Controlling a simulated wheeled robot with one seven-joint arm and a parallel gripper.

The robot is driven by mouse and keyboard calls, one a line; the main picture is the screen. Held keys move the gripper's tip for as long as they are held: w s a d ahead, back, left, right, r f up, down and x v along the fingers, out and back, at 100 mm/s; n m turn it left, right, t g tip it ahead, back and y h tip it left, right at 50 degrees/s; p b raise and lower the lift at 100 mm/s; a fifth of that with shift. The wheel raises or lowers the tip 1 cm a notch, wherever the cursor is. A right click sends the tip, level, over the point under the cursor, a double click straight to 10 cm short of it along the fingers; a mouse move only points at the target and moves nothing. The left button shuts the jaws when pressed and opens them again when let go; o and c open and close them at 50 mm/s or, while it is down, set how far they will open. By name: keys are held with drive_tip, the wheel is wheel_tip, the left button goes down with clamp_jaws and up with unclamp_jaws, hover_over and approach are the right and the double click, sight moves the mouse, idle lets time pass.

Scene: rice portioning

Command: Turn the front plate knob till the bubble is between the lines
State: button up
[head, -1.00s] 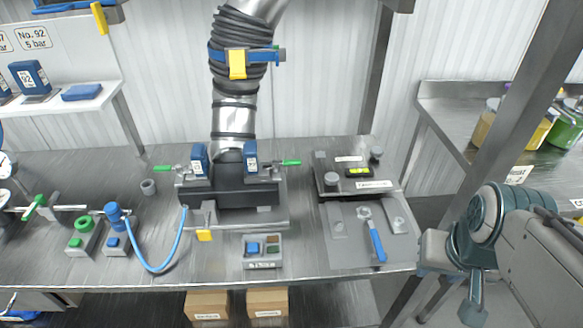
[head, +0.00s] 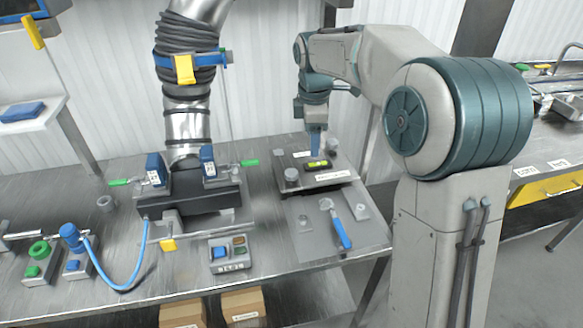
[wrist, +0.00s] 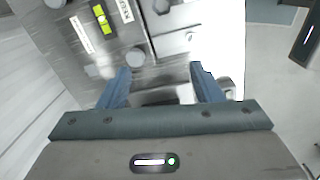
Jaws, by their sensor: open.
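The metal plate (head: 340,180) stands at the right of the bench, with a yellow-green level vial (head: 318,165) on it. The vial also shows in the wrist view (wrist: 102,18); its bubble is too small to place against the lines. The round grey front knob (head: 291,175) is at the plate's front left corner. In the wrist view it appears as a grey disc (wrist: 135,57) just ahead of the left finger. My gripper (head: 316,145) points down over the plate, behind the vial in the head view. Its blue fingers (wrist: 161,70) are apart with no object held.
A second knob (head: 332,145) is at the plate's back right. A blue-handled wrench (head: 337,225) lies on the sheet in front. Left of the plate stands a dark clamp fixture (head: 195,195) with a tall duct, and a button box (head: 230,254).

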sight(291, 172)
drive_tip(key=w+a+f+n, duration=0.5)
drive_tip(key=w+a+n, duration=0.1)
drive_tip(key=w, duration=0.1)
drive_tip(key=shift+g, duration=0.4)
drive_tip(key=f, duration=0.4)
drive_tip(key=f+p, duration=0.1)
drive_tip(key=f, duration=0.8)
drive_tip(key=shift+d+f, duration=0.15)
drive_tip(key=shift+d, duration=0.1)
drive_tip(key=c, duration=1)
